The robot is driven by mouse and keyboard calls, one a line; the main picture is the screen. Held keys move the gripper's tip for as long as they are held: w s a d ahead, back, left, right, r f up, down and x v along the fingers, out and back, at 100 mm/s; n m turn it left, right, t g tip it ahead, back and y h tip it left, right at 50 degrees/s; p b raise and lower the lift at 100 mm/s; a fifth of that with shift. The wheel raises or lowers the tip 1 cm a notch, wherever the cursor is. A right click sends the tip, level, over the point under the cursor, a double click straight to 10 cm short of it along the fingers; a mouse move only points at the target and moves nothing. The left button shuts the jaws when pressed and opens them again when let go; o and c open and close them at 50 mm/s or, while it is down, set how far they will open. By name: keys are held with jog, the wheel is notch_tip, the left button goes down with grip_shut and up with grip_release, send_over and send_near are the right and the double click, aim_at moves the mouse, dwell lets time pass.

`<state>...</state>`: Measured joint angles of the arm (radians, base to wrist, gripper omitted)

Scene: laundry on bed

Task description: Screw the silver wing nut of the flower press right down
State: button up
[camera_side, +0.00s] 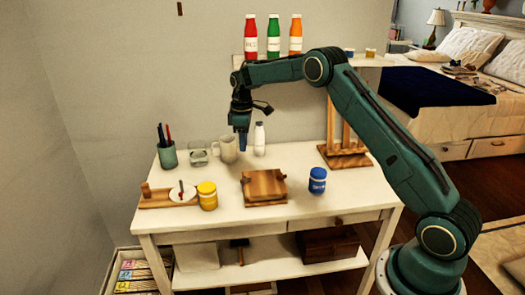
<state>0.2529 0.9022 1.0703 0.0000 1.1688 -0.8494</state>
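The wooden flower press (264,188) appears to be the small, low block on the front middle of the white table. Its upper board looks slightly askew over the lower one. The silver wing nut is too small to make out in this view. My gripper (242,150) points down above the back of the table, behind and a little left of the press, and clear of it. Its fingers look like one narrow blue shape, so I cannot tell whether they are open or shut. I see nothing clearly held.
A blue jar (317,180) stands right of the press, a yellow jar (207,196) left. A mug (228,149), a glass (198,153) and a white bottle (259,139) stand near my gripper. A wooden rack (343,156) is at back right. The white table (300,208) has bare room in front.

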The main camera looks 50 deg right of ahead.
aim_at(245, 180)
jog(key=n, duration=0.6)
jog(key=shift+f, duration=0.1)
notch_tip(245, 180, down, 14)
jog(key=shift+r, duration=0.2)
dwell(0.7)
grip_shut()
